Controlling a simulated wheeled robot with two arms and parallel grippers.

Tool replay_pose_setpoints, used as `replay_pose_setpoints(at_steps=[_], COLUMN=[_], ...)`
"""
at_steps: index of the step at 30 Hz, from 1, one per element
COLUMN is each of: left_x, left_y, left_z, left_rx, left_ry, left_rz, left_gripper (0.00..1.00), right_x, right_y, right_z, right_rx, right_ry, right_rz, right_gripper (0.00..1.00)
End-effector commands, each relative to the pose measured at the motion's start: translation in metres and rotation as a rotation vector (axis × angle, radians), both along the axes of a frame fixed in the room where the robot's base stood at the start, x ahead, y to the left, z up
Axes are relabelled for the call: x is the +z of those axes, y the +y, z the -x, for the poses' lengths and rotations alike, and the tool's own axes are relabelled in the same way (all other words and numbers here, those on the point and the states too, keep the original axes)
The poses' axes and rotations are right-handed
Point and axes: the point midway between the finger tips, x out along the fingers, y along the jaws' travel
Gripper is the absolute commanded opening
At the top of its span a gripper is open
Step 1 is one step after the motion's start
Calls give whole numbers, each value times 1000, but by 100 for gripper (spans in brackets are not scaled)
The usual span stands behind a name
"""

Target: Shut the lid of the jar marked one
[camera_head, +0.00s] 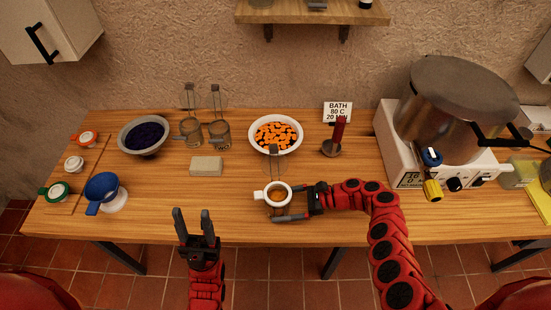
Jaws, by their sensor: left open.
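A glass jar (276,207) stands near the front middle of the table. Its clear lid (273,155) stands upright behind it on a wire hinge, and a white ring with a side tab (260,195) sits at its mouth. My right gripper (283,205) has its fingers at the jar; I cannot tell whether they press on it. Two more glass jars, left (190,134) and right (219,134), stand further back with lids upright. No number is readable on any jar. My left gripper (194,222) is open and empty before the table's front edge.
A blue funnel (103,187), a bowl of dark fruit (143,135), a beige block (206,166), a bowl of orange pieces (275,133) and a red-handled tool (338,134) stand around. A large pot (450,105) fills the right. The front middle-left is clear.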

Motion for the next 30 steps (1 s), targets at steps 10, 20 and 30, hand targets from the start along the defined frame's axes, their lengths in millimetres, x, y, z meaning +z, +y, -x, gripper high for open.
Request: replay_pose_setpoints(at_steps=[10, 20, 30], left_x=[0, -1, 0], left_y=[0, 0, 0], left_z=[0, 0, 0], left_rx=[0, 0, 0], left_ry=[0, 1, 0], left_rz=[0, 0, 0], left_gripper=[50, 50, 50], right_x=[-1, -1, 6], right_y=[0, 0, -24], right_z=[0, 0, -2], right_rx=[-1, -2, -8], right_ry=[0, -1, -4], right_rz=[0, 0, 3], right_gripper=[75, 100, 100])
